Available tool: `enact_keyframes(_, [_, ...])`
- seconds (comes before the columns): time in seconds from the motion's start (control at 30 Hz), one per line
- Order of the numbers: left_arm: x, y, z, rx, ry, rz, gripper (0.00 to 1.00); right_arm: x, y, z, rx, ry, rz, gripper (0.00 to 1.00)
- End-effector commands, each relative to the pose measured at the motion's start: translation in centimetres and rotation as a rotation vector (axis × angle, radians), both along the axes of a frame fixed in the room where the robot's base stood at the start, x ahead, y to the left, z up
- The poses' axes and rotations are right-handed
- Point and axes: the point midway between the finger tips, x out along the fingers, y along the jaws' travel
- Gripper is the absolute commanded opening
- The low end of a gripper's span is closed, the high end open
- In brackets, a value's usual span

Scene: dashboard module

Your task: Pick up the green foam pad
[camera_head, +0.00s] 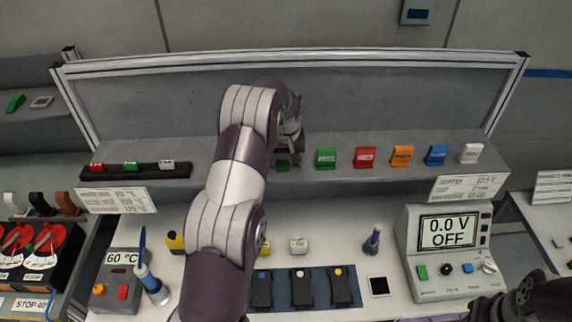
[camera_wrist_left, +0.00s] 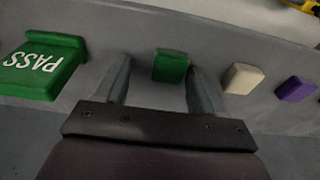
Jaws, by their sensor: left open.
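The green foam pad (camera_wrist_left: 171,65) is a small dark green block on the grey shelf. In the wrist view it shows between the two fingers of my left gripper (camera_wrist_left: 158,72), closer to the right finger in that picture. The fingers are apart, and I cannot tell how far above the pad they are. In the head view the pad (camera_head: 283,165) shows just below my left gripper (camera_head: 289,146), partly hidden by it. My right gripper is not in view; only part of my right arm shows at the lower right.
A green PASS block (camera_wrist_left: 45,66) lies beside the pad, also seen in the head view (camera_head: 326,158). A beige pad (camera_wrist_left: 243,78) and a purple pad (camera_wrist_left: 296,90) lie on the other side. Red (camera_head: 364,157), orange, blue and white blocks continue along the shelf.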

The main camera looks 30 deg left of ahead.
Motion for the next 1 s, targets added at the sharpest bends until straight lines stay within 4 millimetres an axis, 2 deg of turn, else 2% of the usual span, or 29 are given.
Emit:
enact_keyframes(0.17, [-0.1, 0.1, -0.3, 0.000, 0.004, 0.001, 0.68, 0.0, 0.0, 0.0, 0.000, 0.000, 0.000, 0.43])
enact_keyframes(0.2, [-0.1, 0.1, -0.3, 0.000, 0.004, 0.001, 0.65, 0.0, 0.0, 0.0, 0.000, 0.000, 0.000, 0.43])
enact_keyframes(0.37, [-0.1, 0.1, -0.3, 0.000, 0.004, 0.000, 0.13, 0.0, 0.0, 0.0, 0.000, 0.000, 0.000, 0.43])
enact_keyframes(0.4, [-0.1, 0.0, -0.3, 0.000, 0.004, 0.000, 0.09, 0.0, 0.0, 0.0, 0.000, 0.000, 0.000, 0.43])
enact_keyframes(0.77, [-0.2, 0.0, -0.4, -0.001, 0.006, 0.000, 0.09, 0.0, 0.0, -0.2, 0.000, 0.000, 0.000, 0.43])
enact_keyframes(0.87, [-0.1, 0.0, 0.0, -0.001, 0.005, 0.000, 0.09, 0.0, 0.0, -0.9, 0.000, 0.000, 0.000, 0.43])
enact_keyframes(1.0, [0.0, 0.0, 1.8, 0.001, -0.001, 0.000, 0.09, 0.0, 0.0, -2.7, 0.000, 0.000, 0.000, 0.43])
